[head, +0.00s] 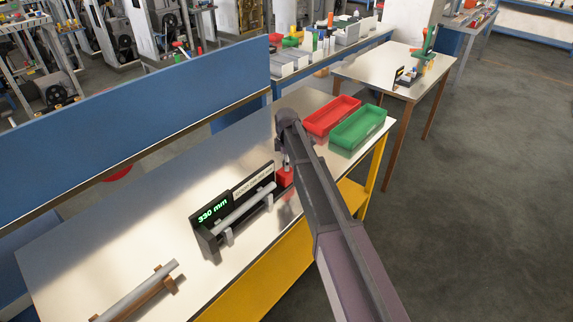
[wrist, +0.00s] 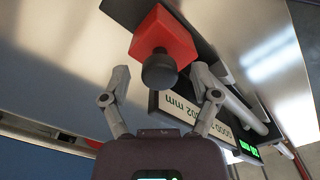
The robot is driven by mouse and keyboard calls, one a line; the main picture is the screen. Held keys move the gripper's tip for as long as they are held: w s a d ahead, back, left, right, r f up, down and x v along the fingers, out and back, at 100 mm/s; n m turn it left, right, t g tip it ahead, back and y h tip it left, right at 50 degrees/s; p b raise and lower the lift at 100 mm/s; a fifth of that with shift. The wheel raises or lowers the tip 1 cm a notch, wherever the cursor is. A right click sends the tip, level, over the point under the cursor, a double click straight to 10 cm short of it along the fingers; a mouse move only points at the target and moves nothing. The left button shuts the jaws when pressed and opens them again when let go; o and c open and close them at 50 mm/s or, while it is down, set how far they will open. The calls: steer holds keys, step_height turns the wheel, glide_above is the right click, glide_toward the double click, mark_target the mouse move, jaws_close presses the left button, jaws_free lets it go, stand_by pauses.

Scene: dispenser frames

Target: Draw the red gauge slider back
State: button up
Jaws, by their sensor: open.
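The red gauge slider (head: 285,177) sits at the right end of the black gauge (head: 207,238). In the wrist view the red slider (wrist: 167,36) carries a round black knob (wrist: 159,70) that faces my gripper. My gripper (wrist: 160,76) is open, with one fingertip on each side of the knob and a visible gap to each. The head view shows my gripper (head: 286,160) only partly, at the slider. A grey rod (head: 245,207) lies along the gauge on light supports. The gauge's green display reads 330 mm. A white label beside it is partly covered.
A second grey rod (head: 140,290) rests on a wooden stand at the table's front left. A red bin (head: 331,116) and a green bin (head: 358,129) stand at the table's right end. A blue panel (head: 140,120) runs along the back.

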jaws_close()
steer(key=shift+w+d, duration=0.6)
steer(key=shift+w, duration=0.2)
jaws_free()
steer(key=shift+s+a, duration=0.1)
steer(key=shift+s, duration=0.05)
